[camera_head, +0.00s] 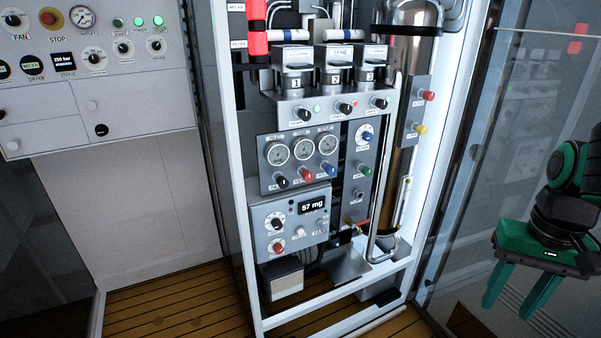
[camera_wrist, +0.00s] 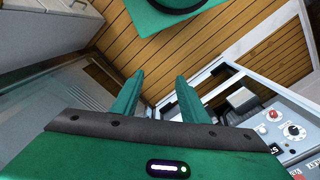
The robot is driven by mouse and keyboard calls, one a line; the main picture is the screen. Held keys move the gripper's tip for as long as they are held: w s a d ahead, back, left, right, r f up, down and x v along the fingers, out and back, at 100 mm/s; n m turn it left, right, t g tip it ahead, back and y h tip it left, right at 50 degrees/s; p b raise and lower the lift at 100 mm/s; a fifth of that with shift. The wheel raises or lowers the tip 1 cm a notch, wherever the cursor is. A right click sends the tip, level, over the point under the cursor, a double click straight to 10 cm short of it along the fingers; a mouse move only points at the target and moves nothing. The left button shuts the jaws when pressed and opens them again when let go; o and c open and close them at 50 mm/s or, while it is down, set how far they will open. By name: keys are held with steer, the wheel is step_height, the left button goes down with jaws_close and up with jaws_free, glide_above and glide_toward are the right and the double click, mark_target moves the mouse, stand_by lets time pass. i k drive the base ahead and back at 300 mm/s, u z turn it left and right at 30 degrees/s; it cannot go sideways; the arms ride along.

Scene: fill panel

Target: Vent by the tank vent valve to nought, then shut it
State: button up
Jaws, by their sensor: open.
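A tall shiny metal tank (camera_head: 408,55) stands at the right of the open rack. Beside it, a narrow grey plate carries a red knob (camera_head: 428,95) and a yellow knob (camera_head: 420,129). Their labels are too small to read, so I cannot tell which control is the tank vent valve. Three round gauges (camera_head: 304,149) sit on the middle panel; their needles are too small to read. My green gripper (camera_head: 508,312) hangs at the far right, apart from the rack. It is open and empty, and its fingers also show in the wrist view (camera_wrist: 160,78).
A grey box with a display reading 57 mg (camera_head: 311,205) sits low in the rack. A red-handled lever (camera_head: 357,224) is beside it. White frame posts (camera_head: 234,170) edge the rack. A control panel (camera_head: 95,75) is at left. Glass stands behind my arm.

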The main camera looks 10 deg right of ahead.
mark_target(307, 175)
steer(key=z, duration=1.25)
steer(key=k, duration=1.4)
steer(key=u, duration=0.35)
steer(key=i, duration=1)
